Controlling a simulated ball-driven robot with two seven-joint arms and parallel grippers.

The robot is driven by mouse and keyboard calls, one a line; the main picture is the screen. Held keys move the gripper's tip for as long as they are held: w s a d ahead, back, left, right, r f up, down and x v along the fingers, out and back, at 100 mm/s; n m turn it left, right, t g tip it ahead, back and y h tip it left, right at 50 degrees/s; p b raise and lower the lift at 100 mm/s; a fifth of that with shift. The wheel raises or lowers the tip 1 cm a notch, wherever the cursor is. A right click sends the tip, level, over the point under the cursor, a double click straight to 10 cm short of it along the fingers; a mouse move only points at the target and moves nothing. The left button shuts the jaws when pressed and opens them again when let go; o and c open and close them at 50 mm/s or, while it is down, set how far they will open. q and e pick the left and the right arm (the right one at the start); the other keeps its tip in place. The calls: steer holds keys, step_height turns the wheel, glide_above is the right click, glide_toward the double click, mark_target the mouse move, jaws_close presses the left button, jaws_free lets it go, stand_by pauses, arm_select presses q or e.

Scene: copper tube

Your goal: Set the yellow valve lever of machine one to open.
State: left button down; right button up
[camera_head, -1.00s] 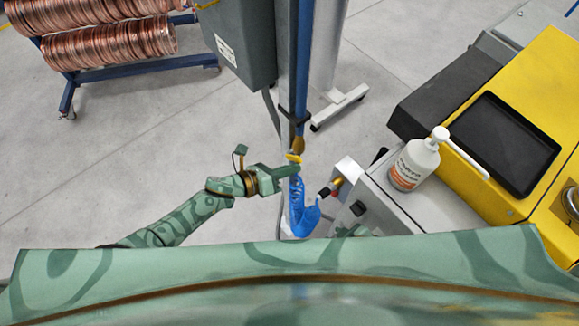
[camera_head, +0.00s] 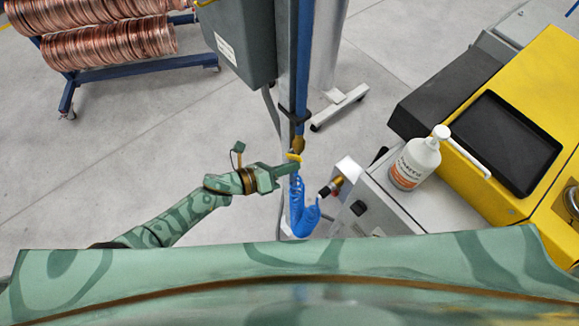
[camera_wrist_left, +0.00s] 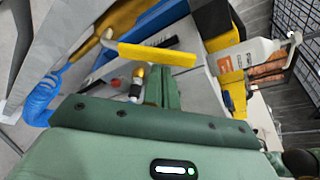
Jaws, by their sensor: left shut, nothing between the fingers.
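The yellow valve lever (camera_head: 295,157) sits on a brass valve (camera_head: 298,144) at the lower end of the blue pipe. In the left wrist view the lever (camera_wrist_left: 157,55) is a flat yellow bar pointing right, set across the line of the brass body (camera_wrist_left: 92,45). My left gripper (camera_head: 297,168) is shut and empty, its fingertips just below the lever in the head view. In the left wrist view the fingertips (camera_wrist_left: 160,70) lie close to the lever's lower edge; I cannot tell whether they touch. My right gripper is not in view.
A coiled blue hose (camera_head: 302,208) hangs below the valve. A grey machine housing (camera_head: 370,205) with a brass fitting (camera_head: 336,183) stands close on the right, a white bottle (camera_head: 415,163) on it. A grey cabinet (camera_head: 240,40) is above.

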arm_select(q)
steer(key=shift+w+a+r+n, duration=0.1)
steer(key=shift+w+r+n, duration=0.1)
steer(key=shift+n, duration=0.2)
steer(key=shift+w+a+r+n+h+b, duration=0.3)
steer(key=shift+n+h+b, duration=0.35)
steer(key=shift+b, duration=0.3)
steer(key=shift+w+a+r+n+h+b, duration=0.25)
steer(key=shift+w+n+b, duration=0.1)
steer(key=shift+n+b, duration=0.35)
steer(key=shift+w+a+r+n+h+b, duration=0.3)
steer(key=shift+w+n+b, duration=0.1)
steer(key=shift+n+b, duration=0.3)
steer(key=shift+w+a+r+n+h+b, duration=0.25)
steer(key=shift+w+n+b, duration=0.1)
steer(key=shift+n+b, duration=0.35)
